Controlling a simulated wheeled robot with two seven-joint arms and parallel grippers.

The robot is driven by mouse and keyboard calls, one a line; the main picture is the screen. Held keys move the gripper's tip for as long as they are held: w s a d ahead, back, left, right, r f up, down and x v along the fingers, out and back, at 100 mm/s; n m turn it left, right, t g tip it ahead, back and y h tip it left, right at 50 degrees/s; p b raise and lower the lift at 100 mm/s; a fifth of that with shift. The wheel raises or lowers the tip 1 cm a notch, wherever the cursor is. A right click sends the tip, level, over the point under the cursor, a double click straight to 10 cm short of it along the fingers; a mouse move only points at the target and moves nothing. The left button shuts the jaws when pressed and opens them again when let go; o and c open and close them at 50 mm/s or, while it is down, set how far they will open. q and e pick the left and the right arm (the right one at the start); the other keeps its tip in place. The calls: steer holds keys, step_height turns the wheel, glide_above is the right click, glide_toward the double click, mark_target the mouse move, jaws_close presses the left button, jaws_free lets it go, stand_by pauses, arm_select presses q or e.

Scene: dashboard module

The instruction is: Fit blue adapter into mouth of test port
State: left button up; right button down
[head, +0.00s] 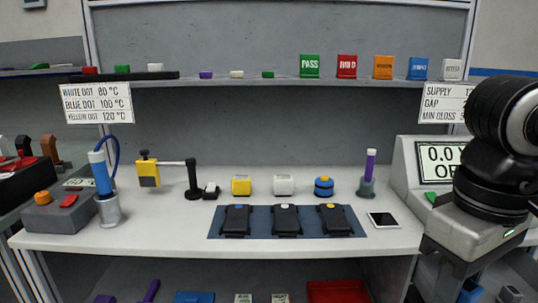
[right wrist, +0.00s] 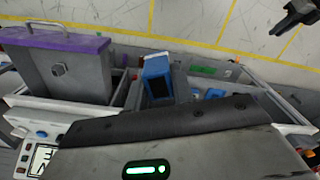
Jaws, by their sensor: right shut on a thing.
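My right gripper (head: 462,272) hangs at the right of the head view, beside the white instrument with a display. In the right wrist view its dark body fills the lower middle, and it is shut on a blue block with a dark open end, which I take for the blue adapter (right wrist: 157,72). In the head view a bit of blue (head: 469,291) shows below the gripper. I cannot make out the test port's mouth for certain in either view. A dark jaw-like part, perhaps my left gripper (right wrist: 292,14), shows at the wrist view's top right corner; its jaws are unclear.
The white bench (head: 150,233) carries a blue mat (head: 271,233) with several black modules. The display instrument (head: 404,162) stands at its right end.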

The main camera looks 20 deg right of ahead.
steer(key=shift+w+a+f, duration=0.15)
steer(key=shift+w+a, duration=0.1)
steer(key=shift+a, duration=0.05)
steer(key=w+a+f, duration=0.4)
steer(key=w+f, duration=0.3)
steer(key=w+a+f+m+p, duration=0.1)
steer(key=w+a+f, duration=0.4)
steer(key=w+f, duration=0.2)
steer(key=shift+f, duration=0.3)
